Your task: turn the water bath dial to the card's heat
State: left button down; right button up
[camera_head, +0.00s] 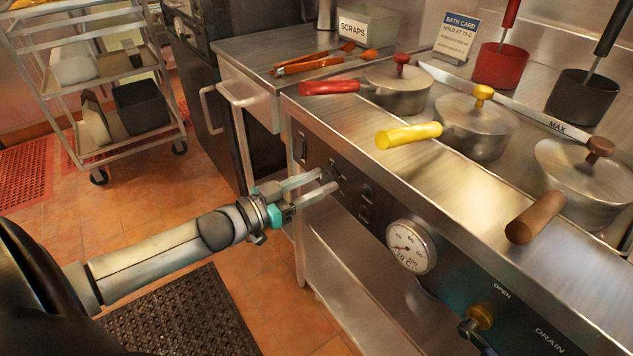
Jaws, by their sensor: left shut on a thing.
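My left gripper (318,187) reaches in from the left to the dark front panel of the water bath. It is shut on the small dial (328,175), which its fingers partly hide, so I cannot read the dial's setting. The bath card (457,37) stands at the back of the counter and reads "BATH CARD, HOLD AT 75 C". A round white gauge (411,247) with a red needle sits on the panel to the right of the dial. My right gripper is not in view.
Lidded pots with red (330,87), yellow (408,135) and brown (535,217) handles sit in the bath, their handles over the front edge. A drain valve (478,318) is at lower right. A wheeled rack (104,85) stands at left; open floor lies between.

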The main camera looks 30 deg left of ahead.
pick_arm(q)
jog(key=m+p, duration=0.3)
jog(key=shift+r, duration=0.1)
jog(key=m+p, duration=0.2)
jog(key=m, duration=0.2)
jog(key=shift+m, duration=0.3)
jog(key=shift+m+p, duration=0.45)
jog(key=shift+m, duration=1.65)
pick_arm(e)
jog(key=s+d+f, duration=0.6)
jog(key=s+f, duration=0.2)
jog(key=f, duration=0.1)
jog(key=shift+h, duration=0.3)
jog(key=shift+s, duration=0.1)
pick_arm(q)
jog(key=shift+c, duration=1.8)
grip_release()
jog(key=shift+s+a, duration=0.1)
